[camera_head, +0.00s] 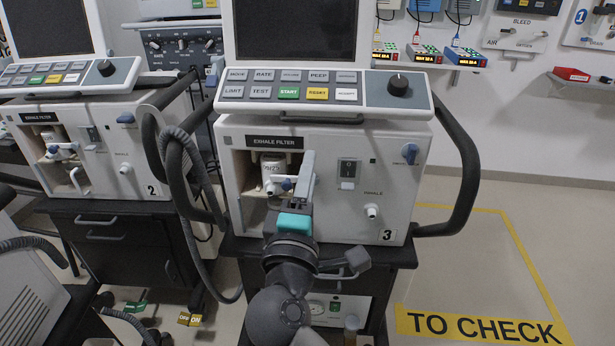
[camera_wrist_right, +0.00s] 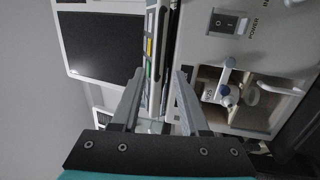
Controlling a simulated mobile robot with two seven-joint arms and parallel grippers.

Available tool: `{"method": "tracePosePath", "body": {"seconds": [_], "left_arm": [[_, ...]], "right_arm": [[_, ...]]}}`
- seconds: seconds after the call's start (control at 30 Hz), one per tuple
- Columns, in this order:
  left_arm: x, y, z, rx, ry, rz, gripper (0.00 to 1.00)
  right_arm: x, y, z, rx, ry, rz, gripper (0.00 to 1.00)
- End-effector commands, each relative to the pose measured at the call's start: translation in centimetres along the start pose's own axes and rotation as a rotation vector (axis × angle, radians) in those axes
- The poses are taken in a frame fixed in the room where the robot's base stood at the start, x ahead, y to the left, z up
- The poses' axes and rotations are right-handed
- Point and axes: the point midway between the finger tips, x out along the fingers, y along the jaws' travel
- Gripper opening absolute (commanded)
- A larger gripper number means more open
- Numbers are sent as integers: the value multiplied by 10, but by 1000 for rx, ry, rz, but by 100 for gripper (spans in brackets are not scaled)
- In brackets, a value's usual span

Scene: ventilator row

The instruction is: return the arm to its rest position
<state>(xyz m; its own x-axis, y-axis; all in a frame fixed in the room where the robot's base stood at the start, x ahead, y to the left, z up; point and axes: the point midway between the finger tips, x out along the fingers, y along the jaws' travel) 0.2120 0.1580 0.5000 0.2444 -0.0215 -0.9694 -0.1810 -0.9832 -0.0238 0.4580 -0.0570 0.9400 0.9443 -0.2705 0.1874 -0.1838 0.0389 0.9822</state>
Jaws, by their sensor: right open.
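My right arm comes up from the bottom middle of the head view. Its gripper (camera_head: 306,162) is in front of the ventilator marked 3 (camera_head: 230,210), beside the open exhale filter bay (camera_head: 240,170). In the right wrist view the two fingers of my right gripper (camera_wrist_right: 158,82) stand apart with nothing held between them. The edge of the button panel (camera_wrist_right: 151,50) shows beyond the gap. A white filter part (camera_head: 273,166) with a blue knob sits in the bay, partly hidden by the gripper. My left gripper is not in view.
The ventilator marked 2 (camera_head: 100,135) stands to the left, with a grey hose (camera_head: 190,160) between the machines. A black handle (camera_head: 465,170) curves out on the right. The yellow-outlined TO CHECK floor area (camera_head: 480,270) is clear. Wall shelves hold small boxes (camera_head: 425,53).

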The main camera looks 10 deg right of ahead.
Motion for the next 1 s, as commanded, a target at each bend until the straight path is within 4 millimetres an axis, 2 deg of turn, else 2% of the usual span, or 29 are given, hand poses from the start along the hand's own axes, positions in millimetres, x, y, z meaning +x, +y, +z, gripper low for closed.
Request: {"method": "tracePosePath", "body": {"seconds": [0.13, 0.47, 0.57, 0.67, 0.77, 0.8, 0.87, 0.9, 1.0], "left_arm": [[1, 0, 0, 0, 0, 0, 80], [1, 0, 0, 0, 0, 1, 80], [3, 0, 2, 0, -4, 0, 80], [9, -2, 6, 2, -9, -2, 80], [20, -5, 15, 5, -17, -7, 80], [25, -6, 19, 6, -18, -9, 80], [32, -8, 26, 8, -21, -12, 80], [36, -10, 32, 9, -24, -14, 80], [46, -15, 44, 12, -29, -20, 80]], "right_arm": [[-9, 0, 0, -1, 0, 0, 45], [-10, 0, 0, -1, 1, 0, 45], [-9, -11, -3, -3, 14, -25, 45], [-8, -48, -11, -2, 59, -112, 45], [-13, -112, -18, 18, 118, -265, 45], [-18, -142, -17, 33, 136, -340, 45], [-31, -188, -14, 65, 154, -456, 45], [-41, -216, -9, 90, 157, -532, 45], [-74, -284, 11, 163, 139, -720, 45]]}}
